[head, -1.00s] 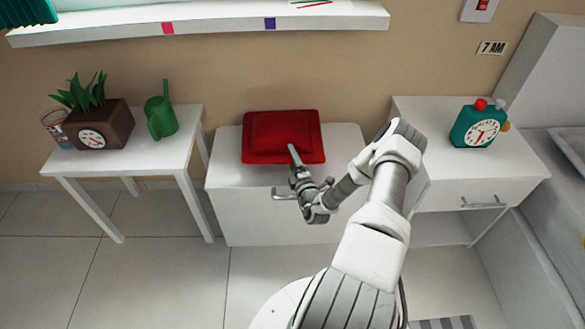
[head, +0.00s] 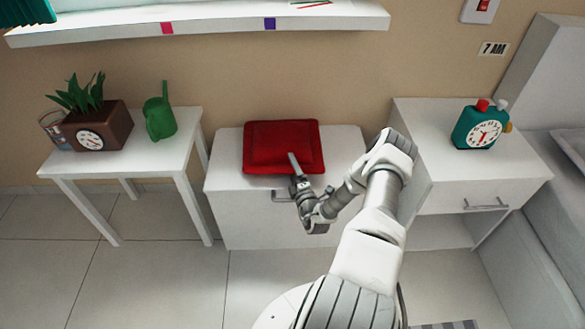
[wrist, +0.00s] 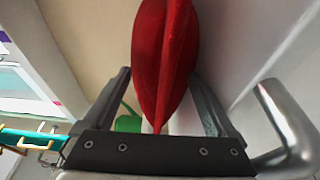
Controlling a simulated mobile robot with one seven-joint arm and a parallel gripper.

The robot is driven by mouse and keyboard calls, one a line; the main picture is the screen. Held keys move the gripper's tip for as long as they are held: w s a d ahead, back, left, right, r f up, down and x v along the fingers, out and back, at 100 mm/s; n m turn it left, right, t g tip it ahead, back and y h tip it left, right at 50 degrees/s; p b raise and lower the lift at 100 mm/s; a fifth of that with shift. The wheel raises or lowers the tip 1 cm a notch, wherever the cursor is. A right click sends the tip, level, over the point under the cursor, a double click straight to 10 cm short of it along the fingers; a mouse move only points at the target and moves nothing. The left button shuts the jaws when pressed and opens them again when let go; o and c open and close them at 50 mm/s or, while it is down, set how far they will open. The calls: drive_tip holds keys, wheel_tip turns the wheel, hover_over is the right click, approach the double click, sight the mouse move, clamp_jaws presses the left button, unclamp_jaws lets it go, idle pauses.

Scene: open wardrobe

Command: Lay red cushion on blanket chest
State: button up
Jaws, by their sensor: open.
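The red cushion (head: 283,143) lies flat on top of the white blanket chest (head: 222,170), near the middle of its lid. My gripper (head: 294,168) is open at the cushion's front edge. In the wrist view the cushion (wrist: 165,60) shows edge-on between the two spread fingers of my gripper (wrist: 160,85), with a gap visible on the sides near the fingers. The cushion's underside is hidden, so its contact with the lid is not directly visible.
A metal handle (head: 281,196) sticks out from the chest's front, close to my gripper; it also shows in the wrist view (wrist: 285,120). A white table with a planter (head: 98,128) and green watering can (head: 160,115) stands left. A nightstand with a teal clock (head: 480,128) stands right.

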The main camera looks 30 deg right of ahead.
drive_tip(key=p+v, duration=0.2)
drive_tip(key=v, duration=1)
drive_tip(key=shift+p, duration=0.4)
